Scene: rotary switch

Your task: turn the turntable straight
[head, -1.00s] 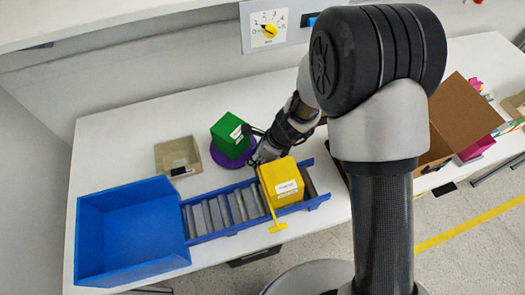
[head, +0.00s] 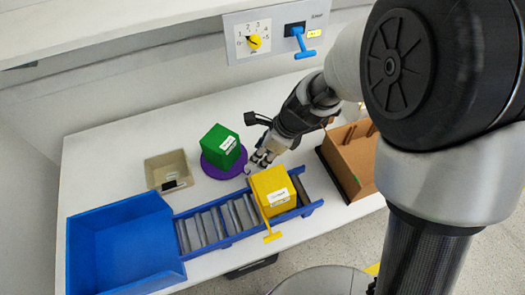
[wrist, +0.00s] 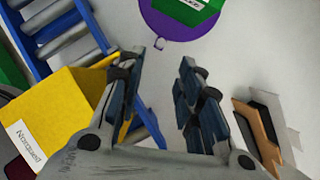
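The purple round turntable (head: 224,172) lies on the white table with a green box (head: 219,141) on top. The box has a white label and sits turned at an angle. The turntable (wrist: 165,27) shows at the top, ahead of the fingertips, partly cut off with the green box (wrist: 195,7).
A yellow box (head: 271,186) stands on the blue-framed roller conveyor (head: 237,237), close to my gripper. A blue bin (head: 120,240) is at its left end. A beige tray (head: 168,170) is left of the turntable. A brown carton (head: 350,160) stands right. A dial (head: 252,42) and blue switch (head: 299,42) are behind.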

